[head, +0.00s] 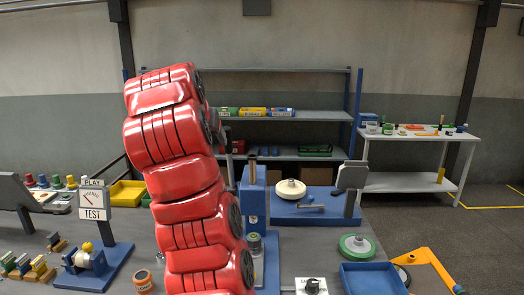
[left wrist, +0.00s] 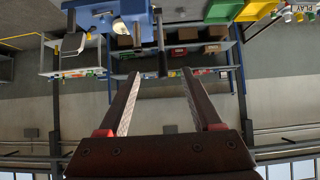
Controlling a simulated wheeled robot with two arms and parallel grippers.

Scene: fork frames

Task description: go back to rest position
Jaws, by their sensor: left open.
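My left arm (head: 185,180) is red and segmented and rises through the middle of the head view, above the bench. Its gripper cannot be made out there, being hidden behind the arm. In the left wrist view my left gripper (left wrist: 160,73) shows two dark fingers spread well apart, with nothing between them. That view is turned upside down, with shelves and wall beyond the fingers. My right gripper and right arm are in neither view.
The grey bench holds a PLAY TEST meter (head: 93,200), a blue fixture (head: 251,200), a green-rimmed wheel (head: 357,246) and a blue tray (head: 372,279). Shelving (head: 310,115) stands behind. A white side table (head: 420,135) stands at right, with open floor beside it.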

